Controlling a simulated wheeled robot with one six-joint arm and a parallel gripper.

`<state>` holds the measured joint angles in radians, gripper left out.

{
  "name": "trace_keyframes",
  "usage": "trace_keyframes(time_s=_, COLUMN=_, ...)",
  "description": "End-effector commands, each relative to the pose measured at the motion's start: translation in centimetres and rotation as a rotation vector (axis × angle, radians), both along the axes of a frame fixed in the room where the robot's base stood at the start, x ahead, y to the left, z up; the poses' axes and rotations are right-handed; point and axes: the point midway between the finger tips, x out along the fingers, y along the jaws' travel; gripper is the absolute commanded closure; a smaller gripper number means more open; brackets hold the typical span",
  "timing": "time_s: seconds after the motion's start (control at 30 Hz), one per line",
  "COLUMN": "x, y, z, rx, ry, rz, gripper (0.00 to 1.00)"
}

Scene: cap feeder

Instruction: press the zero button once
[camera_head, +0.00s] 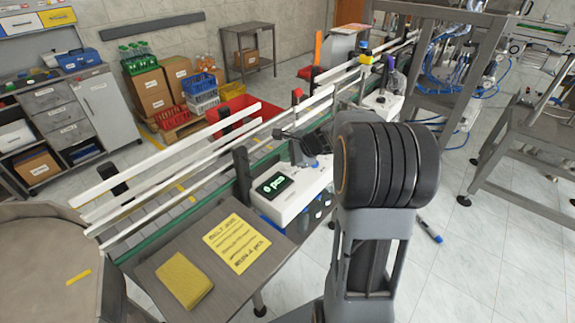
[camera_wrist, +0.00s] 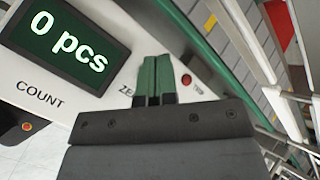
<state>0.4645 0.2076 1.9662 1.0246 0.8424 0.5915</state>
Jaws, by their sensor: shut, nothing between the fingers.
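The white counter box (camera_head: 289,208) stands beside the conveyor in the head view. Its dark display (camera_head: 271,185) is lit; in the wrist view the display (camera_wrist: 66,40) reads "0 pcs", with "COUNT" printed below it. My gripper (camera_wrist: 156,78) is shut and empty, its green fingertips side by side over the box's panel. A label starting "ZE" is partly covered by the fingers. No zero button shows beside it; the fingers may hide it. A small red button (camera_wrist: 186,80) shows just right of the fingertips. Contact with the panel cannot be told.
The conveyor (camera_head: 190,215) with white guide rails runs behind the box. A side table (camera_head: 222,290) at the front holds a yellow note sheet (camera_head: 236,243) and a yellow sponge-like block (camera_head: 184,280). A blue marker-like object (camera_head: 429,229) lies on the floor at right.

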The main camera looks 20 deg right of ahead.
Motion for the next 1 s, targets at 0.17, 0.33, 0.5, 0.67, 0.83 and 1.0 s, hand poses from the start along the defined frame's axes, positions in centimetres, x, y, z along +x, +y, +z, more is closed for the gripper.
trace_keyframes(time_s=0.17, x=0.0, y=0.0, z=0.0, rx=0.0, ry=0.0, rz=0.0, gripper=1.0)
trace_keyframes(time_s=0.33, x=0.0, y=0.0, z=0.8, rx=0.0, ry=-0.001, rz=-0.001, gripper=1.0)
trace_keyframes(time_s=0.5, x=0.0, y=0.0, z=2.4, rx=0.0, ry=-0.001, rz=-0.001, gripper=1.0)
trace_keyframes(time_s=0.67, x=0.0, y=0.0, z=4.0, rx=-0.001, ry=0.0, rz=0.001, gripper=1.0)
trace_keyframes(time_s=0.83, x=0.0, y=0.0, z=5.1, rx=-0.001, ry=0.0, rz=0.001, gripper=1.0)
trace_keyframes(time_s=1.0, x=0.0, y=0.0, z=5.0, rx=-0.001, ry=0.0, rz=0.001, gripper=1.0)
